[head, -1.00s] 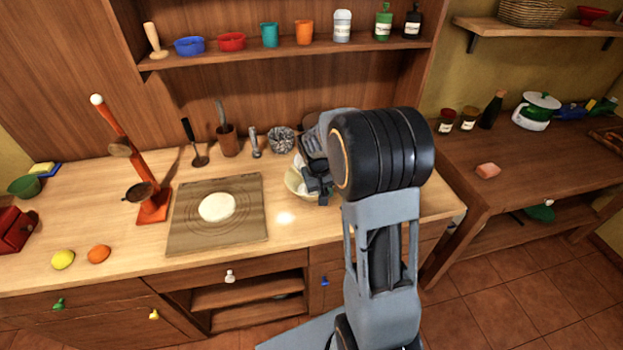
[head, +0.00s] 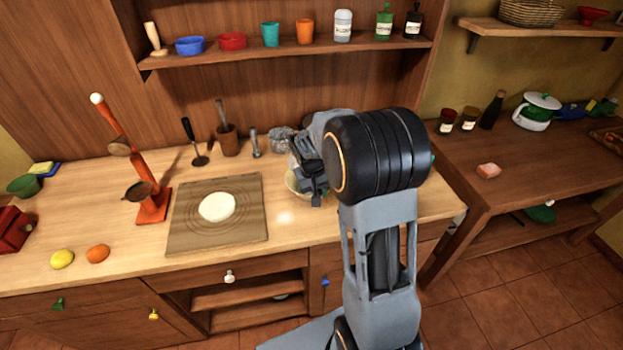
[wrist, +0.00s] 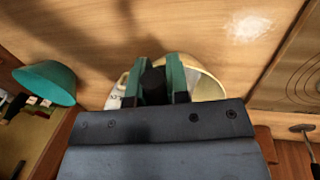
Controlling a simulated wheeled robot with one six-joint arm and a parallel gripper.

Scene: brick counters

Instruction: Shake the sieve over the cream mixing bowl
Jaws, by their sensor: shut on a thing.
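The cream mixing bowl (head: 292,187) stands on the light wooden counter, left of my arm and partly hidden by my gripper. My gripper (head: 317,190) is low over the bowl's right part. In the wrist view, my gripper's green fingers (wrist: 166,80) are shut on a dark, round-ended piece (wrist: 153,82), which looks like the sieve's handle. The sieve's mesh cannot be made out in either view. The bowl's pale rim (wrist: 210,86) shows just beyond the fingers.
A board with white dough (head: 217,207) lies left of the bowl. A grey object (head: 282,141) and a pestle-like tool (head: 255,143) stand behind. A green bowl (wrist: 45,82) shows at the left in the wrist view.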

